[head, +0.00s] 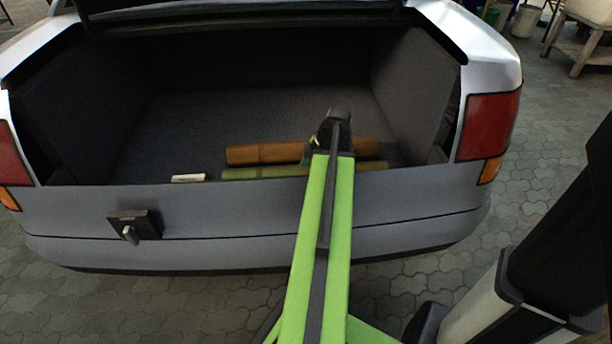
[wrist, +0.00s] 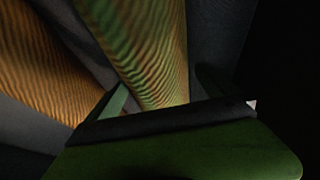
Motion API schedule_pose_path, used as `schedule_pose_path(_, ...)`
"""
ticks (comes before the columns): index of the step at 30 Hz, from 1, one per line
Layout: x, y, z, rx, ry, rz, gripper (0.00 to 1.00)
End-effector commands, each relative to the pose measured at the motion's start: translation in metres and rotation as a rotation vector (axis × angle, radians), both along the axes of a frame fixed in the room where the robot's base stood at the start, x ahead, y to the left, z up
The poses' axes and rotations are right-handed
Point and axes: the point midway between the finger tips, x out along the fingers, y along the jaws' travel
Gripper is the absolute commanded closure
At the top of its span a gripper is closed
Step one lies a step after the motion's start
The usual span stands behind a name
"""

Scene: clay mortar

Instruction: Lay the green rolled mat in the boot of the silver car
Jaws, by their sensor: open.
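The green rolled mat (head: 262,172) lies lengthwise inside the boot of the silver car (head: 90,205), just behind the rear sill, which hides its lower side. In the wrist view the mat (wrist: 150,60) runs between the two fingers, with a greenish-brown ribbed surface. My gripper (head: 331,142) reaches over the sill into the boot and hides part of the mat. In the wrist view my gripper (wrist: 160,88) is open, with one finger on each side of the mat. Contact with the mat cannot be told.
An orange-brown roll (head: 265,154) lies parallel to the green mat, just deeper in the boot. A small pale block (head: 188,178) lies near the sill to the left. A dark latch (head: 133,225) sticks out of the car's rear. The boot floor (head: 190,120) behind is bare.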

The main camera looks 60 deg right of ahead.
Motion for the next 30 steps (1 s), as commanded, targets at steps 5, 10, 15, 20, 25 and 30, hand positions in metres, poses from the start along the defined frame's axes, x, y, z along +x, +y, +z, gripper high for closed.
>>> schedule_pose_path(5, -0.001, -0.001, 0.003, -0.001, 0.001, 0.0, 0.02)
schedule_pose_path(10, -0.008, -0.006, 0.032, 0.0, 0.001, -0.001, 0.02)
schedule_pose_path(15, -0.021, -0.015, 0.073, 0.001, 0.0, -0.002, 0.02)
schedule_pose_path(20, -0.033, -0.024, 0.108, 0.0, 0.0, -0.002, 0.02)
schedule_pose_path(25, -0.045, -0.032, 0.141, 0.0, 0.0, -0.003, 0.02)
schedule_pose_path(30, -0.052, -0.037, 0.158, 0.0, 0.0, -0.001, 0.02)
